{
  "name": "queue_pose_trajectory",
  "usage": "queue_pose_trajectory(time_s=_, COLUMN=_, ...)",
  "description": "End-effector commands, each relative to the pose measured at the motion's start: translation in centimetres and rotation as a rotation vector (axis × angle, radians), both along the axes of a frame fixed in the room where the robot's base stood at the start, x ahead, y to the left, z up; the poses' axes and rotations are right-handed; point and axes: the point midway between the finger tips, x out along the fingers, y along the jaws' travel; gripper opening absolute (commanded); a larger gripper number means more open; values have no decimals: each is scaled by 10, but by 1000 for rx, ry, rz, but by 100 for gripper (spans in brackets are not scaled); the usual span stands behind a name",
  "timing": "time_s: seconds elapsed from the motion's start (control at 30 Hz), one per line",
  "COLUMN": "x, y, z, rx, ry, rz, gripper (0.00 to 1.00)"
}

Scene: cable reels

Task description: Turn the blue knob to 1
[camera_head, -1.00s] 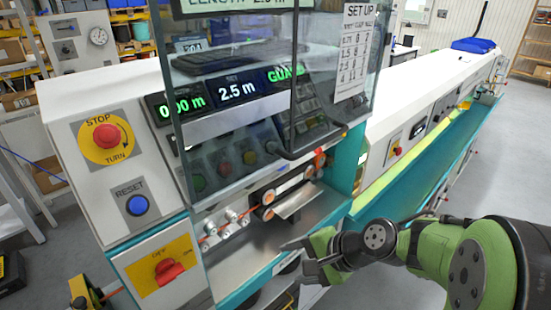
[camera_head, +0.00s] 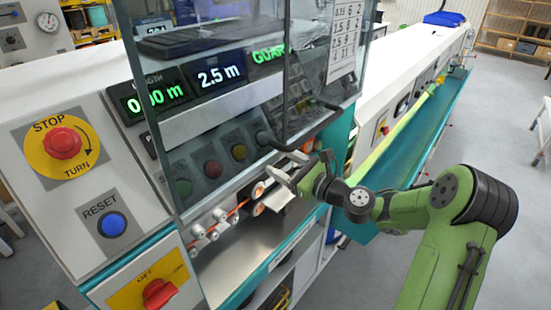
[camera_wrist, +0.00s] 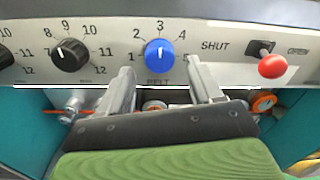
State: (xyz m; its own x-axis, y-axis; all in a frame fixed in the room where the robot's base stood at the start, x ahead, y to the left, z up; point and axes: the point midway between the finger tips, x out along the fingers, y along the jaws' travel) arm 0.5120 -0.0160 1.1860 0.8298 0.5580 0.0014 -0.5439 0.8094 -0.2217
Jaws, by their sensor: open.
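The blue knob (camera_wrist: 158,52) is on the pale panel in the wrist view, above the label BELT. Numbers from 1 at its lower left to 4 at its upper right show around it. Its white pointer line stands about upright, toward 3. My gripper (camera_wrist: 163,70) is open, with its two fingers below and to either side of the knob, nothing between them. In the head view my gripper (camera_head: 285,166) is at the machine's front opening, by the lower edge of the clear guard. I cannot make out the blue knob in the head view.
A black knob (camera_wrist: 70,54) is left of the blue one, and a red-tipped lever (camera_wrist: 272,66) marked SHUT and OPEN is to its right. The clear guard (camera_head: 235,110) and its dark handle (camera_head: 300,142) are close to my gripper. Rollers (camera_head: 215,225) lie below.

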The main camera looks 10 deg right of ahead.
Motion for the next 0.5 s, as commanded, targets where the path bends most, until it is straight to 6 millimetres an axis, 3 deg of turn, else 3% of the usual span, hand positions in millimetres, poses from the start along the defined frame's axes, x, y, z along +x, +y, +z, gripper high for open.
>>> queue_pose_trajectory(time_s=0.2, x=24, y=17, z=0, rx=-1, ry=0, rz=2, gripper=65)
queue_pose_trajectory(time_s=0.47, x=26, y=18, z=0, rx=0, ry=0, rz=0, gripper=65)
queue_pose_trajectory(time_s=0.5, x=26, y=18, z=0, rx=-1, ry=1, rz=0, gripper=60)
